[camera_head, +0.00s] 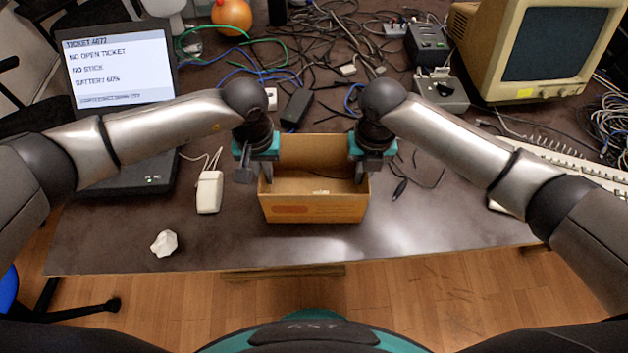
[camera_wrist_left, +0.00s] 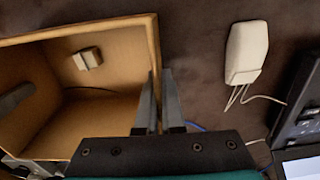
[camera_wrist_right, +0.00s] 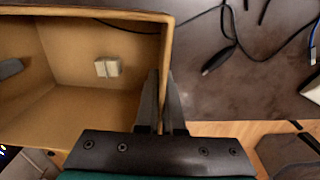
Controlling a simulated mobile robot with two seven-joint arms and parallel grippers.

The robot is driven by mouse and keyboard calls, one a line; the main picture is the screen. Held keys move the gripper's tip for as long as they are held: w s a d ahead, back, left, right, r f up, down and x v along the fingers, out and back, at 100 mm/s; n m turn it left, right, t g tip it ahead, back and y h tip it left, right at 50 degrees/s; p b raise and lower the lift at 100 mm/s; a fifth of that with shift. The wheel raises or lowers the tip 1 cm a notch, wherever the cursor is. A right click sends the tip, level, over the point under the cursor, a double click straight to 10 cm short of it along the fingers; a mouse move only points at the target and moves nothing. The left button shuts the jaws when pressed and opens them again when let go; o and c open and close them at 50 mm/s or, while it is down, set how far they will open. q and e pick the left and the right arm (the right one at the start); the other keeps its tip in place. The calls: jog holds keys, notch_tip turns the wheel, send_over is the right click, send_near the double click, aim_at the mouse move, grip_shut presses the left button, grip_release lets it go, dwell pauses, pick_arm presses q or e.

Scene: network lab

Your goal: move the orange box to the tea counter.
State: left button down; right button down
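The orange box (camera_head: 315,208) is an open-topped, orange-brown carton on the dark table near its front edge. My left gripper (camera_head: 262,172) is at its left wall, with one finger inside and one outside. The left wrist view shows its fingers (camera_wrist_left: 160,95) closed around that wall's rim. My right gripper (camera_head: 365,168) holds the right wall the same way, and its fingers (camera_wrist_right: 163,95) pinch the rim in the right wrist view. A small pale block (camera_wrist_right: 107,67) lies inside the box. No tea counter can be made out.
A white mouse-like device (camera_head: 209,191) and crumpled paper (camera_head: 164,243) lie left of the box. A laptop (camera_head: 120,75) stands further left, a monitor (camera_head: 540,50) and keyboard (camera_head: 570,170) right. Cables and adapters crowd the back. The table's front strip is mostly clear.

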pick_arm(q)
jog(key=shift+r, duration=0.1)
pick_arm(e)
jog(key=shift+r, duration=0.1)
